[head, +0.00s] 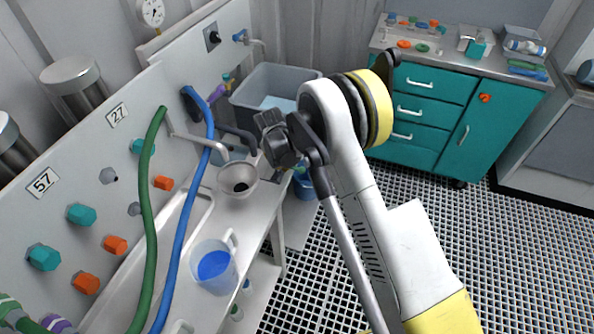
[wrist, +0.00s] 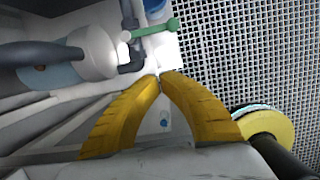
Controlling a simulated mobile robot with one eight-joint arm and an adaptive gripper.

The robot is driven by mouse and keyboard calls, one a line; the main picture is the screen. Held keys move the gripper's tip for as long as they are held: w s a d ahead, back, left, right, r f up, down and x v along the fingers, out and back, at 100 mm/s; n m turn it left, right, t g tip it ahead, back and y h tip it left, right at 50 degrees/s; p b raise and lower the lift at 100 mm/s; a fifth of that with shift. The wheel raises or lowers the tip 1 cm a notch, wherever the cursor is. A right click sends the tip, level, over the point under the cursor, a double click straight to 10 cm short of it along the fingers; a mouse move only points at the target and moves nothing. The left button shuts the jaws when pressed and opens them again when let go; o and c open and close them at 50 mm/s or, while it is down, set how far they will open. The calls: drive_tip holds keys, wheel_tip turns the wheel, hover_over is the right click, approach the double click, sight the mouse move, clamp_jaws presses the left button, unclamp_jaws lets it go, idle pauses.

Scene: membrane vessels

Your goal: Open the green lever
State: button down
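The green lever (wrist: 152,30) shows in the wrist view as a thin bar with a round knob at its right end. It lies beside a dark grey pipe elbow (wrist: 132,52), just beyond my fingertips. I cannot make out the lever in the head view, where my arm covers part of the area. My gripper (wrist: 162,76) has two yellow fingers that curve inward, and their tips appear to meet. Nothing shows between them. The tips sit below the lever in the wrist picture and look apart from it. The fingers are hidden in the head view.
A pale vessel (wrist: 95,48) with a dark pipe lies left of the lever. In the head view, a white bench holds a funnel bowl (head: 238,179) and a blue-filled jug (head: 214,266). Green (head: 148,215) and blue (head: 186,215) hoses hang left. A teal cabinet (head: 433,105) stands behind.

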drive_tip(key=w+d+f+b, duration=0.2)
drive_tip(key=w+f+b, duration=0.4)
drive_tip(key=f, duration=0.4)
drive_tip(key=shift+f, duration=0.25)
drive_tip(key=shift+d, duration=0.25)
